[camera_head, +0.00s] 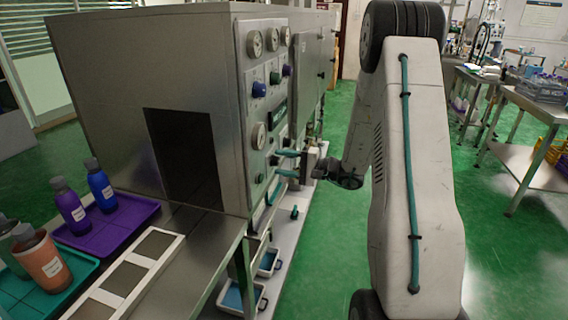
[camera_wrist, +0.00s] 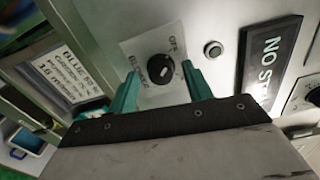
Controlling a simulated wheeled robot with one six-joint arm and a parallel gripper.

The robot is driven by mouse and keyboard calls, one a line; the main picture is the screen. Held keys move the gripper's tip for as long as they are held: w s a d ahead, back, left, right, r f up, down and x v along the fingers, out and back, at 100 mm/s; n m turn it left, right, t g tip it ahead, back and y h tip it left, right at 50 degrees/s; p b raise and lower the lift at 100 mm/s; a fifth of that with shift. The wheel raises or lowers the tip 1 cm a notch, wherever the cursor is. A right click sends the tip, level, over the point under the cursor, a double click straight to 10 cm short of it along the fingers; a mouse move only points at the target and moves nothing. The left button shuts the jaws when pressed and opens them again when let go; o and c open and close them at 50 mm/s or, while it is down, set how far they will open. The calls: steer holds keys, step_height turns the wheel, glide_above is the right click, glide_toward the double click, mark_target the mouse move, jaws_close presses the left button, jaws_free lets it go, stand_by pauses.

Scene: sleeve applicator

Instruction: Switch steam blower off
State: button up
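The blower switch is a round black knob (camera_wrist: 161,69) on a pale labelled plate in the wrist view. The lettering is tilted; it seems to read "BLOWER" at the lower left and perhaps "OFF" at the upper right. A light pointer mark shows on the knob, but its exact setting is hard to tell. My gripper (camera_wrist: 160,77) is open, with one teal finger on each side of the knob; contact cannot be told. In the head view my gripper (camera_head: 279,163) faces the machine's control panel (camera_head: 247,168), and the knob cannot be made out there.
In the wrist view, a small round button (camera_wrist: 213,49) and a black "NO ST..." sign (camera_wrist: 266,55) sit right of the knob. Bottles on a purple tray (camera_head: 135,222) stand on the steel table at left.

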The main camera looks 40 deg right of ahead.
steer(key=v, duration=0.7)
steer(key=shift+s+d, duration=0.25)
steer(key=shift+s, duration=0.05)
stand_by(0.4)
